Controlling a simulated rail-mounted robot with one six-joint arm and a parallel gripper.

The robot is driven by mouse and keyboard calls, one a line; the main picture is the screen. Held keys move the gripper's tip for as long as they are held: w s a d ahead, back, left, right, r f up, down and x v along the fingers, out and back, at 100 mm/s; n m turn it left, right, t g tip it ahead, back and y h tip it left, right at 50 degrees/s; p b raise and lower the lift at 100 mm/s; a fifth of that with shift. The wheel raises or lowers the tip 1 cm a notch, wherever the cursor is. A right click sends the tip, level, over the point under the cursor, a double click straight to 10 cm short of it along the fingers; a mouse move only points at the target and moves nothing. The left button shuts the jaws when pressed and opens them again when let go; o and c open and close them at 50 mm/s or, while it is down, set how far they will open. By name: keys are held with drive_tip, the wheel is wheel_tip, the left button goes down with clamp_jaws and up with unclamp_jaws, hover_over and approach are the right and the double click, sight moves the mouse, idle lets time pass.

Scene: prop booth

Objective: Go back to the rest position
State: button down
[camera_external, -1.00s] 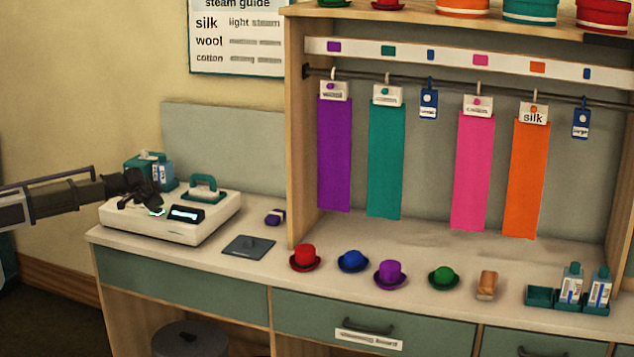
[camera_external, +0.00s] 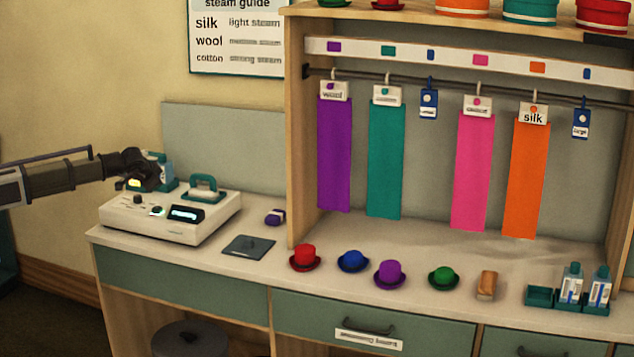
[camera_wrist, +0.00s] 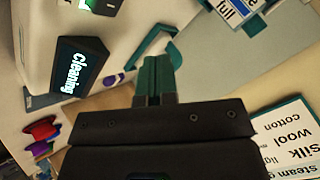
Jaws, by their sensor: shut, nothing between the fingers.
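My gripper (camera_external: 150,180) is in the external view at the left, above the back of the white steamer machine (camera_external: 150,217). It is shut and empty. In the wrist view my gripper (camera_wrist: 153,62) shows its fingers together, with no object between them. The machine's display (camera_wrist: 80,66) reads "Cleaning" in the wrist view, and a lit green button shows near it. A teal and blue bottle holder (camera_external: 163,165) stands behind the machine, partly hidden by my gripper.
A dark flat pad (camera_external: 248,246) and a purple item (camera_external: 275,217) lie right of the machine. Several small hats, such as the red hat (camera_external: 305,257), line the counter. Hanging fabric strips, such as the purple strip (camera_external: 335,155), are farther right.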

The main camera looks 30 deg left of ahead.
drive_tip(key=shift+f, duration=0.1)
drive_tip(key=s+g, duration=0.1)
drive_tip(key=s+a+f, duration=0.1)
drive_tip(key=s, duration=0.1)
drive_tip(key=s+a+f+g, duration=0.1)
drive_tip(key=s, duration=0.1)
drive_tip(key=shift+s+f+n+g, duration=0.15)
drive_tip(key=shift+s+n+g, duration=0.1)
drive_tip(key=shift+n+g, duration=0.05)
drive_tip(key=s+a+f+n+g+h, duration=0.2)
drive_tip(key=s+a+n+g, duration=0.3)
drive_tip(key=s+a, duration=1.4)
drive_tip(key=shift+s+f+g+h, duration=0.3)
drive_tip(key=shift+s+f+g, duration=0.1)
drive_tip(key=shift+g, duration=0.2)
